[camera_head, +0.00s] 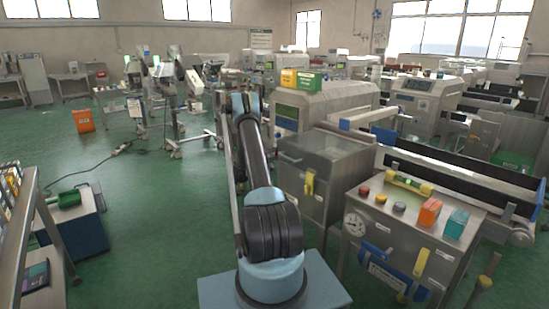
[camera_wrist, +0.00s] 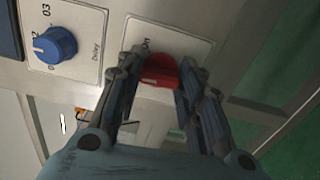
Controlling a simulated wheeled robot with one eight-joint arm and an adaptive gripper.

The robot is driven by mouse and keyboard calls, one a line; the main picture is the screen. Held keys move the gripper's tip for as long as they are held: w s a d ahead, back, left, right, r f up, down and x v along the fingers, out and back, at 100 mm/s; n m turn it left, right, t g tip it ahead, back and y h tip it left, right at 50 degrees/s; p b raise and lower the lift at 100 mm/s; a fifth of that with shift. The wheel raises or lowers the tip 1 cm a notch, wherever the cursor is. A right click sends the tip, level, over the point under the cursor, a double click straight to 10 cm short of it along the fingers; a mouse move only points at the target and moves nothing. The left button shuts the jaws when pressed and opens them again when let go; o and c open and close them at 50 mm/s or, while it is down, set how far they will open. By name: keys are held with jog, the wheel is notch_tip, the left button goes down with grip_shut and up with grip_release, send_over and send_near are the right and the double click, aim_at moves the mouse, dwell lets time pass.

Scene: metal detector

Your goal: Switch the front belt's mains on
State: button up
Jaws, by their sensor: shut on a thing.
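In the wrist view, a red rotary switch knob (camera_wrist: 160,72) sits on a pale square plate (camera_wrist: 178,38) with partly hidden lettering that seems to end in "n". My gripper (camera_wrist: 163,62) has its two fingers on either side of the red knob and is shut on it. The knob's handle bar lies roughly across the picture, and the knob is still on its plate. In the head view my arm reaches away from me, and the gripper itself is hidden behind it. A conveyor belt (camera_head: 455,168) stands at the right in the head view.
Beside the red knob is a blue dial (camera_wrist: 55,45) on a plate marked "Delay". In the head view, a steel control box (camera_head: 400,235) with buttons and a gauge stands right of my arm. A shelf rack (camera_head: 22,225) stands at the left. Green floor (camera_head: 160,215) is open between.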

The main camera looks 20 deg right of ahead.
jog(key=shift+f+m, duration=0.2)
jog(key=shift+m, duration=4.7)
jog(key=o, duration=1.1)
jog(key=shift+c, duration=0.2)
jog(key=v, duration=1.2)
